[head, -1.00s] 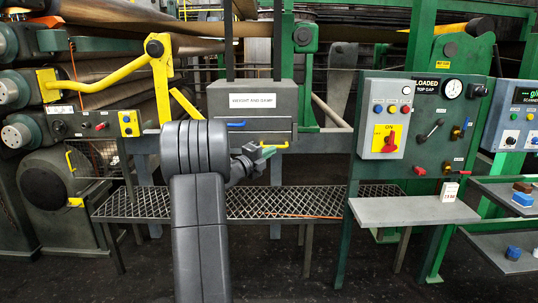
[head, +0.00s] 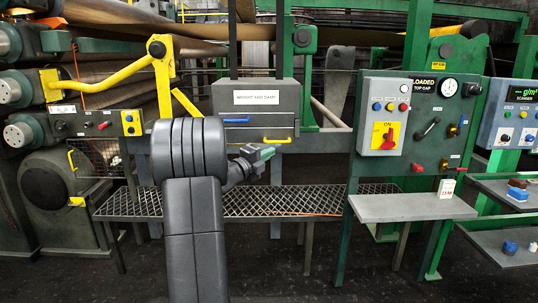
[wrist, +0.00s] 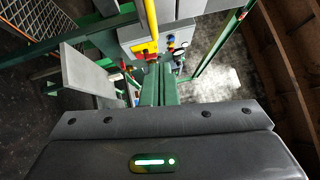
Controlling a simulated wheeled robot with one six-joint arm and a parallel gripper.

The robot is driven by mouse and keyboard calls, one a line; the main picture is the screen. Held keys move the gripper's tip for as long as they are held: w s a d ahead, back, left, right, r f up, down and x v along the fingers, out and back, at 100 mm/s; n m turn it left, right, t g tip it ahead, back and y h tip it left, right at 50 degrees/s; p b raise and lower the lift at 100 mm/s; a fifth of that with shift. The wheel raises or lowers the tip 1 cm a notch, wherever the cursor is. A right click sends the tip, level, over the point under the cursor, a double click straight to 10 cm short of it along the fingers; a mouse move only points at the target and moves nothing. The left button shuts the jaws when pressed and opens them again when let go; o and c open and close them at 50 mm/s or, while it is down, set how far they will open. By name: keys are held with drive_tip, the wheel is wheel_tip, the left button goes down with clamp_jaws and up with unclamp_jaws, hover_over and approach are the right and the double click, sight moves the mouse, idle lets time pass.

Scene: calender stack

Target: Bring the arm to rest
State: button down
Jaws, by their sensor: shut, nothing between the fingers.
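My gripper (head: 264,154) is at the end of my dark grey arm, a little below the drawer box (head: 255,98) as the head view shows it. Its green fingertips are together and hold nothing. In the wrist view the two green fingers (wrist: 160,84) lie side by side in the middle, pointing towards the control panel (wrist: 160,40). No object is between them. I cannot tell the exact gap to the drawer box or its yellow handle (head: 278,140).
A mesh bench (head: 285,205) stands behind my arm. To the right are the green control board (head: 410,160) and a grey shelf (head: 412,208) with a small white block (head: 446,188). A yellow lever (head: 159,85) stands at left. The dark floor in front is clear.

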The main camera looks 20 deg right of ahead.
drive_tip(key=v, duration=0.7)
drive_tip(key=shift+f+b, duration=0.3)
drive_tip(key=shift+b, duration=0.05)
drive_tip(key=shift+a, duration=0.1)
